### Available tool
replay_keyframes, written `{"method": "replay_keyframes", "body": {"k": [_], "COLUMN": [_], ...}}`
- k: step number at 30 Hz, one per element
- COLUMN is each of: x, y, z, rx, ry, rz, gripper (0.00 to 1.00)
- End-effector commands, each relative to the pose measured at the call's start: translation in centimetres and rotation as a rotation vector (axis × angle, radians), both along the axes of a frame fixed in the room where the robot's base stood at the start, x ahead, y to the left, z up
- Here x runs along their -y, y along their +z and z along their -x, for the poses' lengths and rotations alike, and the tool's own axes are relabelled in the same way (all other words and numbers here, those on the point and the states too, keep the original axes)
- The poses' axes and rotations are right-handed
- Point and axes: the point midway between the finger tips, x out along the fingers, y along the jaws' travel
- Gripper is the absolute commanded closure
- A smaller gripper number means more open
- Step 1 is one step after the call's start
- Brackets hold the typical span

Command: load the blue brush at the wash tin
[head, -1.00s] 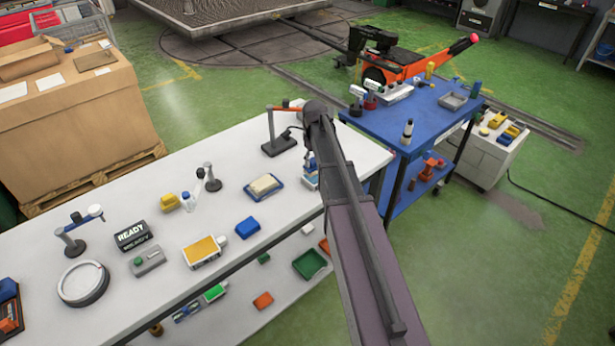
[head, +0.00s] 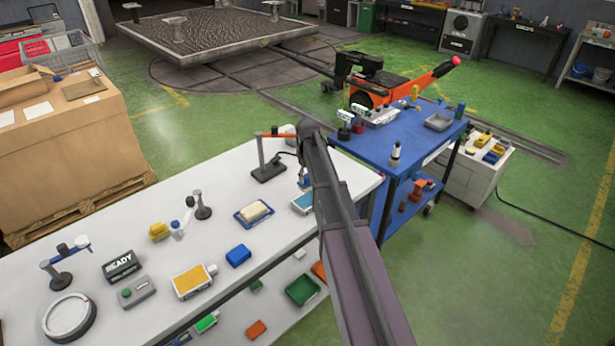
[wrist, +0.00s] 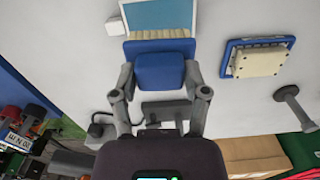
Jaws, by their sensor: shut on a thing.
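The blue brush (wrist: 160,72) is between the fingers of my gripper (wrist: 158,90) in the wrist view, and the gripper is shut on its blue handle. Its pale bristles (wrist: 160,34) point up the picture, at the near edge of the wash tin (wrist: 158,14), a white-rimmed tin with a teal-blue inside. I cannot tell whether the bristles touch what is in the tin. In the head view the wash tin (head: 303,203) stands near the right end of the white table, partly hidden by my arm. Little of the brush shows there, and my gripper is mostly hidden.
A blue tray with a cream block (head: 254,212) stands left of the tin. A lamp-like stand (head: 268,170) is behind. A yellow-topped tin (head: 192,280) and a blue block (head: 238,255) lie on the white table (head: 225,190). A blue cart (head: 425,145) is at the right.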

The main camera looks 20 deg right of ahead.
Motion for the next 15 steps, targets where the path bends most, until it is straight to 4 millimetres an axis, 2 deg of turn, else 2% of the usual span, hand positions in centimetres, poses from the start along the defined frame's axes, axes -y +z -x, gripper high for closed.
{"method": "replay_keyframes", "body": {"k": [15], "x": [0.0], "y": [-4.1], "z": [0.0], "rx": [0.000], "ry": [0.000], "rz": [0.000], "gripper": [0.79]}}
